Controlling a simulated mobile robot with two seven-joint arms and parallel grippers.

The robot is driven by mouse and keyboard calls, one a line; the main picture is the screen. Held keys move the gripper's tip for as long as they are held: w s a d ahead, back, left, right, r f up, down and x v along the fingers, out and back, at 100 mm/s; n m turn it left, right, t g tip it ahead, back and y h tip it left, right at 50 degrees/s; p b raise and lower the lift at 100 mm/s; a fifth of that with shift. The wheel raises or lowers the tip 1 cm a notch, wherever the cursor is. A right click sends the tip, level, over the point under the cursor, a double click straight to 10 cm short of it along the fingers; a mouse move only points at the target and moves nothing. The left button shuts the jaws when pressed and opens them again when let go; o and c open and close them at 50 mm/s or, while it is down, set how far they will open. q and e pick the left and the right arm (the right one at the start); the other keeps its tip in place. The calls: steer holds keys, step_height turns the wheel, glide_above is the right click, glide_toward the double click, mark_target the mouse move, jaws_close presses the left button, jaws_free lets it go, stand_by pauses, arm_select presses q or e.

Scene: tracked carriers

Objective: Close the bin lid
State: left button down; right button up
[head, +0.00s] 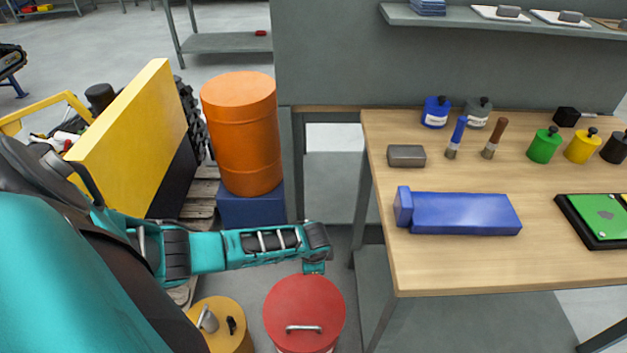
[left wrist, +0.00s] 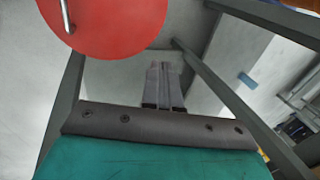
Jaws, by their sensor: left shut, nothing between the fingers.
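A round red bin lid (head: 304,300) with a silver bar handle (head: 304,328) shows at the bottom centre of the head view. The bin body under it is almost fully hidden, and I cannot tell whether the lid sits flush. The lid also shows at the top left of the left wrist view (left wrist: 110,18), with part of its handle. My left gripper (head: 314,268) is at the lid's far edge in the head view; I cannot tell if it touches. In the left wrist view its fingers (left wrist: 163,68) are together and empty, apart from the lid in the picture. My right gripper is out of view.
A wooden workbench (head: 440,270) with a blue block (head: 465,213), brushes and jars stands to the right, its leg near the bin. A yellow drum (head: 235,330) stands left of the bin. An orange drum (head: 242,140) on a blue base stands behind my left arm.

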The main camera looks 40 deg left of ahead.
arm_select(q)
steer(key=s+d+f, duration=0.5)
steer(key=s, duration=0.1)
steer(key=b, duration=0.5)
glide_above(314, 343)
steer(key=shift+t+y, duration=0.3)
steer(key=shift+t, duration=0.1)
steer(key=f, duration=0.8)
steer(key=shift+w+a+f, duration=0.2)
steer(key=shift+s+d+f, duration=0.1)
steer(key=shift+s+f, duration=0.1)
steer(key=shift+f, duration=0.35)
steer(key=shift+d+f+b, duration=0.1)
steer(key=shift+f+b, duration=0.2)
steer(key=shift+b, duration=0.15)
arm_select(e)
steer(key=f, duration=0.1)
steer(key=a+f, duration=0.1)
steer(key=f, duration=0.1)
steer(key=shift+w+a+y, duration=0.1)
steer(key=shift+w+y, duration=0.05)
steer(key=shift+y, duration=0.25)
arm_select(q)
steer(key=shift+s, duration=0.1)
